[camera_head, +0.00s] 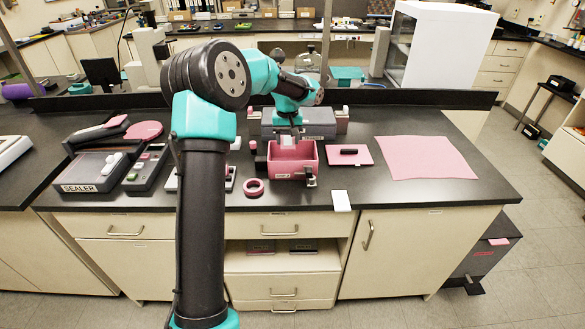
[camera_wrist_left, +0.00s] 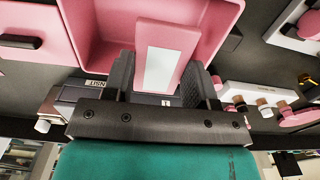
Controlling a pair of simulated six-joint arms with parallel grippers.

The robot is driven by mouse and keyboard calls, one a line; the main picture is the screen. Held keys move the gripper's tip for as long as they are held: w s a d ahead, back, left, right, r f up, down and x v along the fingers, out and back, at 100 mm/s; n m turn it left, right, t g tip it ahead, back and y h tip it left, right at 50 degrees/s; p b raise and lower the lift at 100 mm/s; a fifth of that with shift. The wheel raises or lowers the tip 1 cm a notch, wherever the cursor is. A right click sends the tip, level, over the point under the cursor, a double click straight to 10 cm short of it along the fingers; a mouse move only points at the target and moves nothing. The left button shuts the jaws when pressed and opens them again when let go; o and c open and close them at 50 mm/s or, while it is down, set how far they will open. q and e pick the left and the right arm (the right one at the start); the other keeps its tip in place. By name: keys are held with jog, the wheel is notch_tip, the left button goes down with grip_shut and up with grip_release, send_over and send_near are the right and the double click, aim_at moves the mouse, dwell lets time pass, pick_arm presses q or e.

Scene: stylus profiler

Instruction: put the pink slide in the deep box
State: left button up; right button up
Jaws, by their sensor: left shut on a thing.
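The pink slide (camera_wrist_left: 160,50), with a pale label on its face, is between the two dark fingers of my left gripper (camera_head: 291,132), which is shut on it. The slide also shows as a small pale-pink piece (camera_head: 287,141) under the gripper in the head view. The pink deep box (camera_head: 291,174) stands open on the dark bench below the gripper. In the wrist view the slide overlaps the opening of the box (camera_wrist_left: 222,22); whether it touches the floor or wall of the box I cannot tell. My right gripper is not in view.
A pink flat piece with a black handle (camera_head: 349,155) lies right of the box, and a pink mat (camera_head: 425,158) farther right. A pink ring (camera_head: 253,187) lies front left. A grey instrument (camera_head: 318,124) stands behind. The sealer (camera_head: 92,171) is at left.

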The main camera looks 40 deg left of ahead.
aim_at(288, 162)
pick_arm(q)
jog(key=shift+f, duration=2.5)
jog(key=shift+f, duration=2.5)
jog(key=shift+f, duration=0.15)
jog(key=o, duration=1)
jog(key=shift+c, duration=0.2)
notch_tip(288, 162, up, 12)
jog(key=shift+r, duration=0.2)
